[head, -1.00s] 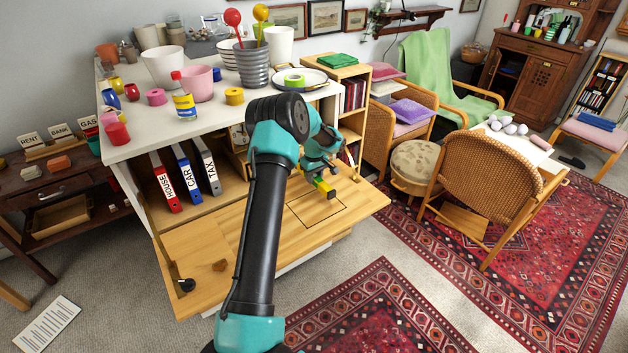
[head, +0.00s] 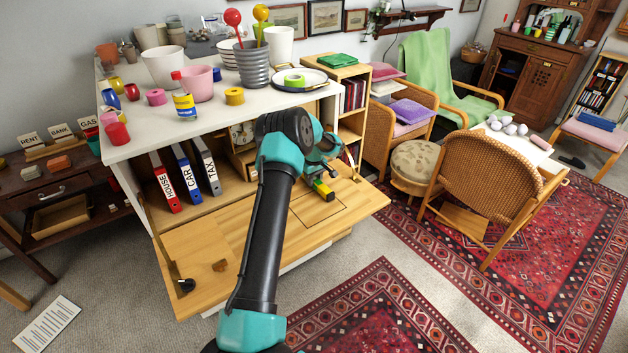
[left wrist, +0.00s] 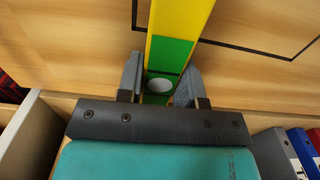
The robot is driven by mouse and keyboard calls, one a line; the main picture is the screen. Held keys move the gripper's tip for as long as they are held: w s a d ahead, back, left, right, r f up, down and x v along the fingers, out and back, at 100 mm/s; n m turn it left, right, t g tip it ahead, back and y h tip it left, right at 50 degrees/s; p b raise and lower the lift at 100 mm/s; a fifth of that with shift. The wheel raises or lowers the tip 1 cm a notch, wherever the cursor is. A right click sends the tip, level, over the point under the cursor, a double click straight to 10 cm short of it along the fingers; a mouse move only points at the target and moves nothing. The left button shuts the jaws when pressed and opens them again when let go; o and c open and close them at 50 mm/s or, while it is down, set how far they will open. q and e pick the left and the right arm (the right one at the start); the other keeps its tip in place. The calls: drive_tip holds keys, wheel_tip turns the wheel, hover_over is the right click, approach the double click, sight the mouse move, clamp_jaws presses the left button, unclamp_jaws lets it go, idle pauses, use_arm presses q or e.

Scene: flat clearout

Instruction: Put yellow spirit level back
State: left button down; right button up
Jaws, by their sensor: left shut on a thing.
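The yellow spirit level (head: 324,190) with a green section is held by my left gripper (head: 318,181) over the lowered wooden flap of the cabinet. In the left wrist view the spirit level (left wrist: 180,25) runs up between the two dark fingers of my left gripper (left wrist: 160,88), which are shut on its green part around a round white spot. A thin dark outline (head: 330,221) is marked on the flap (head: 210,240); the left wrist view also shows part of the outline (left wrist: 250,48). Whether the level touches the flap cannot be told. My right gripper is not in view.
Red, blue and grey binders (head: 186,174) stand inside the cabinet behind the flap. The white top (head: 135,145) carries pots, tapes and cups. A round stool (head: 413,163) stands to the right.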

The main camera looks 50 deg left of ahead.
use_arm(q)
drive_tip(key=shift+f, duration=0.1)
drive_tip(key=c, duration=0.8)
unclamp_jaws()
wheel_tip(320, 180, up, 12)
drive_tip(key=shift+r, duration=0.1)
idle(0.7)
